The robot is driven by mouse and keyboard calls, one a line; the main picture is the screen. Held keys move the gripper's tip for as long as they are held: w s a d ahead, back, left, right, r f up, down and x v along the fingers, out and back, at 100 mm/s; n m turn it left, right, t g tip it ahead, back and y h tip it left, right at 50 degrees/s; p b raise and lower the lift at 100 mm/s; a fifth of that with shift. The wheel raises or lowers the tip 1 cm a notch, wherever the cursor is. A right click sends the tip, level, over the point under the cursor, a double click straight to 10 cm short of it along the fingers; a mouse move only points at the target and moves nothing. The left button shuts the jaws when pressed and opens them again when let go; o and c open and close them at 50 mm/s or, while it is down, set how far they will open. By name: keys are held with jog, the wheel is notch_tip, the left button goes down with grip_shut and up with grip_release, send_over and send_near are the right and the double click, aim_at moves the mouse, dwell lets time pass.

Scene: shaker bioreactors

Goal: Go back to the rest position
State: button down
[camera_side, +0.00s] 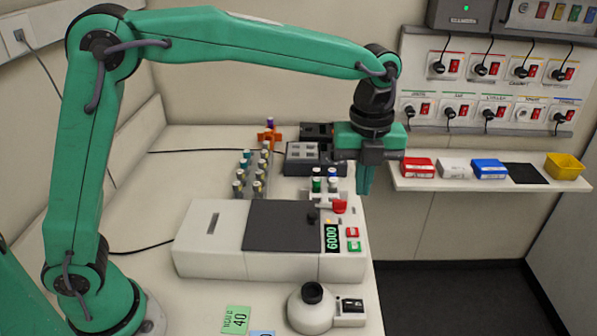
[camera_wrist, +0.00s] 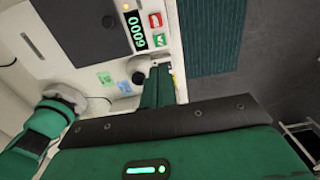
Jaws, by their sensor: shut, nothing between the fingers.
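My gripper (camera_side: 366,178) hangs from the green arm, pointing down, at the right edge of the bench in the side view. Its fingers are shut with nothing between them. They are in the air, to the right of the tube racks and above and behind the right end of the white machine (camera_side: 205,255). In the wrist view the shut green fingers (camera_wrist: 158,88) show near the middle, with the machine's panel (camera_wrist: 140,35) reading 6000 beyond them.
Racks of capped vials (camera_side: 252,172) stand behind the machine. A small rack (camera_side: 325,192) with vials and a red knob (camera_side: 339,206) are close to my gripper. A shelf (camera_side: 440,183) with coloured boxes is at right. A round white device (camera_side: 312,308) sits in front.

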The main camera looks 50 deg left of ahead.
jog(key=s+a+r+n+t, duration=0.3)
jog(key=s+a+r+n, duration=0.2)
jog(key=s+a+n, duration=0.65)
jog(key=s+a+f+n+t, duration=0.2)
jog(key=s+a+n, duration=0.6)
jog(key=n, duration=0.7)
jog(key=shift+s+a+f+t, duration=0.2)
jog(key=shift+s+f+t, duration=0.1)
jog(key=shift+s+f, duration=0.55)
jog(key=shift+n, duration=0.25)
dwell(4.2)
